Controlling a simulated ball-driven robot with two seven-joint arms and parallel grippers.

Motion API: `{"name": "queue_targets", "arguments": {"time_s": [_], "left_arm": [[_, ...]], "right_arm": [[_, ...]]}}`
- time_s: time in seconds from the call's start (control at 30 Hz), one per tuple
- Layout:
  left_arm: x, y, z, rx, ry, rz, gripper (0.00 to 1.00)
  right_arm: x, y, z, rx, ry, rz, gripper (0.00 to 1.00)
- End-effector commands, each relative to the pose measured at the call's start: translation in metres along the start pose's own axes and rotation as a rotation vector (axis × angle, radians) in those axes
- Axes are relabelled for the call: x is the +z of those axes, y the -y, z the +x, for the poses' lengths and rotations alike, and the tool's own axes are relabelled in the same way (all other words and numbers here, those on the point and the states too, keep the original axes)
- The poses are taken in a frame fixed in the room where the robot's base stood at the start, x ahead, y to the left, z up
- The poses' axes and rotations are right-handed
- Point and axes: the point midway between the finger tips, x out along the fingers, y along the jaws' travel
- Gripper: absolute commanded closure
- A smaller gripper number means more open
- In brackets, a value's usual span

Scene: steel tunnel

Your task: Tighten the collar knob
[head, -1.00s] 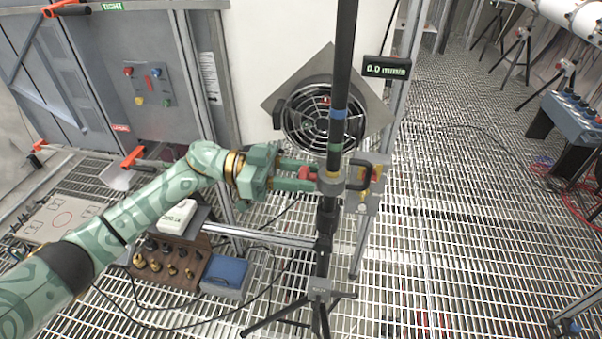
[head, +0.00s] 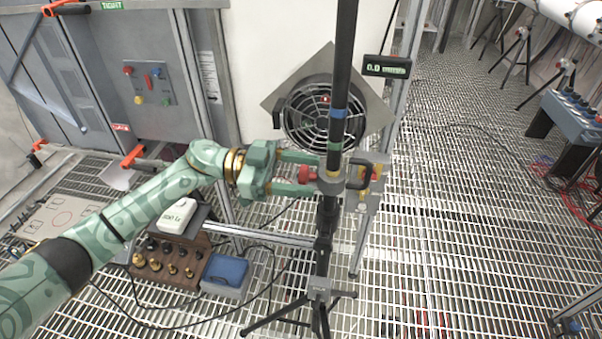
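The red collar knob (head: 307,173) sticks out to the left from the grey collar (head: 331,183) on the upright black pole (head: 342,70). My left gripper (head: 298,172) reaches in from the left at the knob's height. Its green fingers are apart, one above and one below the knob, with gaps visible between them and it. My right gripper is not in view.
A round fan (head: 314,112) and a small display (head: 387,66) reading about 0.0 mm stand behind the pole. A tripod (head: 319,290) carries the pole. A wooden rack (head: 165,262) and blue box (head: 226,271) are at lower left. Open grating lies right.

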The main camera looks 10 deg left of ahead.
Motion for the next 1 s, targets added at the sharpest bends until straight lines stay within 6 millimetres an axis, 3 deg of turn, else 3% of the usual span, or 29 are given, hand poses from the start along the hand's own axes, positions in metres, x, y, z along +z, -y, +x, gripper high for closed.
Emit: {"name": "queue_targets", "arguments": {"time_s": [0.33, 0.47, 0.57, 1.0], "left_arm": [[0.001, -0.001, 0.000, 0.001, 0.001, -0.002, 0.44], [0.002, 0.000, -0.009, 0.000, 0.003, -0.003, 0.44], [0.002, 0.000, -0.027, -0.001, 0.005, -0.003, 0.44], [0.003, 0.000, -0.139, -0.002, 0.003, -0.003, 0.44]], "right_arm": [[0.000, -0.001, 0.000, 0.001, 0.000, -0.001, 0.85], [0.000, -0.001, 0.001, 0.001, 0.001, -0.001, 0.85], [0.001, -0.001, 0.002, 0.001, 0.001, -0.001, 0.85], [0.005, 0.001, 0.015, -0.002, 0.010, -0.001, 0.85]]}}
